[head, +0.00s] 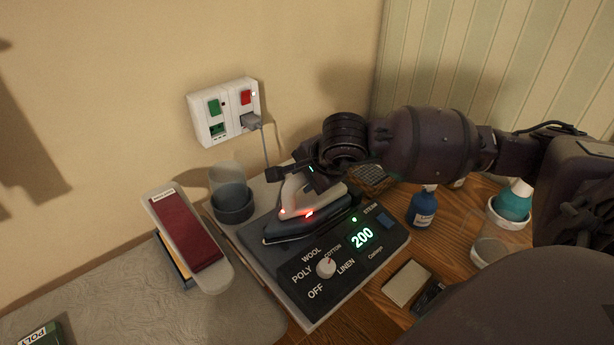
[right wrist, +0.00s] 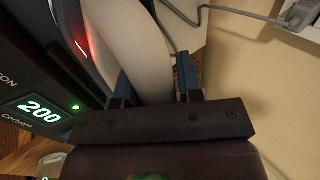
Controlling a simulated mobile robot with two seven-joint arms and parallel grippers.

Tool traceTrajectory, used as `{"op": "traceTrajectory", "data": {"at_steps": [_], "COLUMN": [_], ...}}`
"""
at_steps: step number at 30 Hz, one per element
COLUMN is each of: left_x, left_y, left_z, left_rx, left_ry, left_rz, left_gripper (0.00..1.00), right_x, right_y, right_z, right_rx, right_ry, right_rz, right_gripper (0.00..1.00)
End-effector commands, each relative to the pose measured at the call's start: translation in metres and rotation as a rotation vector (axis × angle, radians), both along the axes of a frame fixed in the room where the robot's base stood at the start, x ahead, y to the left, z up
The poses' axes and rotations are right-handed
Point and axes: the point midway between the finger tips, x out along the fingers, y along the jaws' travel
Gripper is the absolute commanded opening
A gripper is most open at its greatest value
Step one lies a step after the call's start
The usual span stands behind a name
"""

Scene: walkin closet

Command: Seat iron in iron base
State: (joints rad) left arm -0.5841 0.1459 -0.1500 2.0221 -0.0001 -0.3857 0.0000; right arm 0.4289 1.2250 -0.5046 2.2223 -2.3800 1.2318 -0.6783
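The iron (head: 297,219), with a pale handle, dark body and red lights, is over the grey plate of the iron base (head: 308,318), its tip toward the left. I cannot tell whether its sole lies flat in the seat. My right gripper (head: 300,180) is at the handle from above. In the right wrist view, the right gripper's fingers (right wrist: 155,88) stand on both sides of the pale handle (right wrist: 138,45) and look closed on it. The base panel has a dial and a green "200" display (head: 362,238). My left gripper is not in view.
A wall outlet (head: 225,112) holds a grey plug with a cord running down behind the base. A grey cup (head: 232,200) and a red-padded board (head: 187,232) stand left. A blue bottle (head: 422,208), a teal-and-white container (head: 512,205) and a beige block (head: 407,284) are right.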

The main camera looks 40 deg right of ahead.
Motion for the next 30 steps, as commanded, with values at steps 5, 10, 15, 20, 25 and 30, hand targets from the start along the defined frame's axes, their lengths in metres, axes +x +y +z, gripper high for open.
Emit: {"op": "traceTrajectory", "data": {"at_steps": [5,10,15,20,25,30], "left_x": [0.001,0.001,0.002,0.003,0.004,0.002], "left_y": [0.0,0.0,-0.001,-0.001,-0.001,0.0], "left_z": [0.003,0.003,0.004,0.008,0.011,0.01], "left_rx": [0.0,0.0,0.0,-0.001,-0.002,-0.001], "left_ry": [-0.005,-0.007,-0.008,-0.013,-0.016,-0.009], "left_rz": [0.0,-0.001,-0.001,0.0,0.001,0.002], "left_gripper": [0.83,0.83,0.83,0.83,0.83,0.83], "right_x": [0.0,0.0,-0.002,-0.012,-0.029,-0.046], "right_y": [0.0,0.0,0.0,-0.001,-0.003,-0.004], "right_z": [0.0,0.0,-0.001,0.017,0.044,0.068], "right_rx": [0.0,0.0,-0.001,-0.003,-0.003,-0.003], "right_ry": [0.0,0.002,0.006,0.001,0.0,0.0], "right_rz": [0.0,0.0,-0.001,0.001,0.001,0.001], "right_gripper": [0.6,0.6,0.6,0.6,0.6,0.6]}}
